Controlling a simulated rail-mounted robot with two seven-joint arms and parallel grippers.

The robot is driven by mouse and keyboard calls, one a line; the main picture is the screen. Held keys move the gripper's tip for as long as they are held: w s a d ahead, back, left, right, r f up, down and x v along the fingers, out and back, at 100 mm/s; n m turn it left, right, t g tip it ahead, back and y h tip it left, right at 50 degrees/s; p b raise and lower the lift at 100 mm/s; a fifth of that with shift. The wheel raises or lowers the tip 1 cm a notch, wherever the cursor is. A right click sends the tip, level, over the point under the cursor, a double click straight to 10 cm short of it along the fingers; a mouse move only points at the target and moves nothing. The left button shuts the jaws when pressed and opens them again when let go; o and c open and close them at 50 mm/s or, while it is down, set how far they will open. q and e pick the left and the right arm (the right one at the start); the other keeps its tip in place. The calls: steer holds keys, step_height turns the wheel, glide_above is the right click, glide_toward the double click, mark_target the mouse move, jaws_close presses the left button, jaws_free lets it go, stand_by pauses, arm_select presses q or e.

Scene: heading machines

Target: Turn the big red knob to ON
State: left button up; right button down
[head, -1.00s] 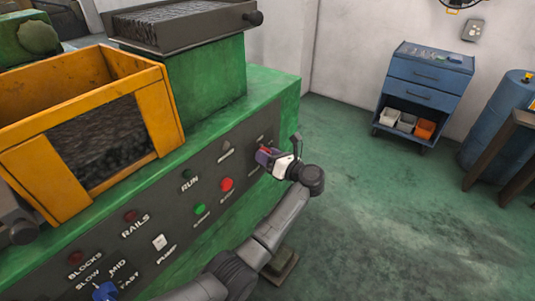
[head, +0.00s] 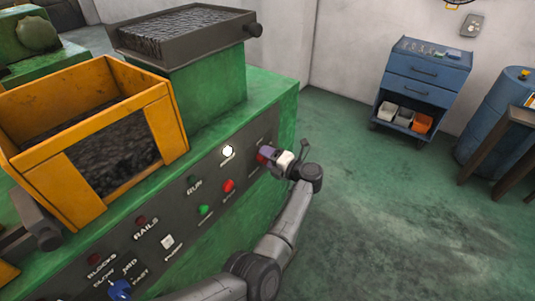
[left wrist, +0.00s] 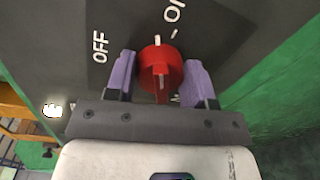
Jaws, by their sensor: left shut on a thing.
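The big red knob (left wrist: 160,66) sits on the dark control panel between the purple fingers of my left gripper (left wrist: 160,80) in the left wrist view. The gripper is shut on it. The white mark at the knob's top edge points up, close to a tick beside the ON label (left wrist: 173,12). The OFF label (left wrist: 100,47) is to the left. In the head view, my left gripper (head: 268,156) is at the panel's far right end and partly hides the knob (head: 261,158). My right gripper is not in view.
A lit white lamp (head: 228,151) is left of the knob, with a red button (head: 228,186) and a green button (head: 204,210) below. A blue selector (head: 119,289) is at lower left. An orange bin (head: 60,185) stands above the panel.

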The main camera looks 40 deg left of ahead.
arm_select(q)
steer(key=m+p, duration=0.1)
steer(key=m, duration=0.2)
steer(key=shift+f+m, duration=0.1)
steer(key=shift+m, duration=0.6)
steer(key=shift+f, duration=0.1)
steer(key=o, duration=0.9)
steer(key=shift+p, duration=0.3)
steer(key=shift+d, duration=0.1)
steer(key=d, duration=0.4)
steer(key=d+b, duration=0.1)
steer(key=d, duration=0.4)
steer(key=d+r, duration=0.1)
steer(key=d, duration=0.3)
steer(key=shift+w+d+r, duration=0.1)
steer(key=shift+w+d, duration=0.2)
steer(key=shift+w, duration=0.05)
